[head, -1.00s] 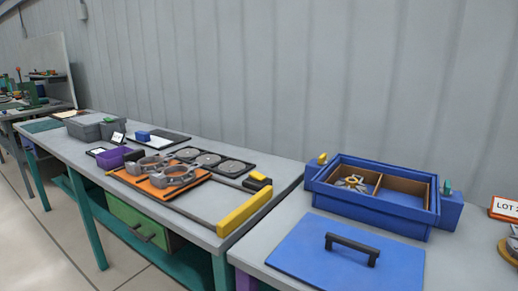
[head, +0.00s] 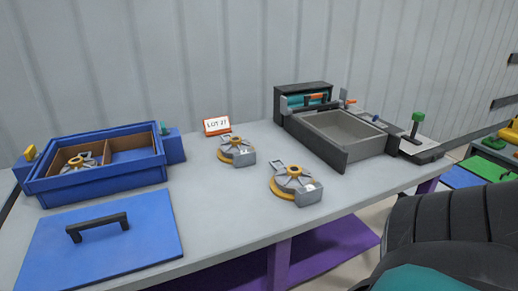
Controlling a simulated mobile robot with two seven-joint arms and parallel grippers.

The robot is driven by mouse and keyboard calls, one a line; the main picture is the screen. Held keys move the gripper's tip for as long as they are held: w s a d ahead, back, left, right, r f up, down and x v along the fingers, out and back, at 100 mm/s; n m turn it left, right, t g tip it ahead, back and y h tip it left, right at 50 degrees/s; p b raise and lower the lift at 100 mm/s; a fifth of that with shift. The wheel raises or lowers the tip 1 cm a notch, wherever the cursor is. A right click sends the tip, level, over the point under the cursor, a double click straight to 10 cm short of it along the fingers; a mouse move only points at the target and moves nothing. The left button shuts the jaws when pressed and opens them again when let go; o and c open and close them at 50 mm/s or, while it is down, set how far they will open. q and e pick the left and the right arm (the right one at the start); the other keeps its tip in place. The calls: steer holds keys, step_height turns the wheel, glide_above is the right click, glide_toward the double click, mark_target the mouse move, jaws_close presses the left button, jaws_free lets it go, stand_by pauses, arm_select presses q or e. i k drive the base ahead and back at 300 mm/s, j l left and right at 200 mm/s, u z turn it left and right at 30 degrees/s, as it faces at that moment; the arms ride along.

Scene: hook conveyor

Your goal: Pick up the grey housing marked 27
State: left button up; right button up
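Two grey housings with yellow-orange rings sit apart on the grey bench (head: 215,215). One housing (head: 237,151) is farther back, just below a small sign (head: 217,126) that seems to read LOT 27. The other housing (head: 295,185) is nearer, to its right. Each has a grey block with a small pale label, too small to read. A third similar part (head: 79,163) lies in the left compartment of the blue crate (head: 98,183); no mark on it is readable. Neither of my grippers is in view.
A blue lid (head: 100,245) with a black handle lies flat before the crate. A grey basin (head: 345,138) stands at the back right, beside a green-knobbed lever (head: 416,126). A dark ribbed shape (head: 450,235) fills the lower right. The bench front centre is clear.

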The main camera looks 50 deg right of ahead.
mark_target(238, 152)
steer(key=z, duration=1.45)
steer(key=l+u, duration=0.2)
steer(key=u, duration=0.25)
steer(key=l+u, duration=0.15)
steer(key=u, duration=0.3)
steer(key=k+l+u, duration=0.15)
steer(key=l, duration=0.15)
steer(key=l+u, duration=0.15)
steer(key=k+l+u, duration=0.15)
steer(key=l, duration=0.25)
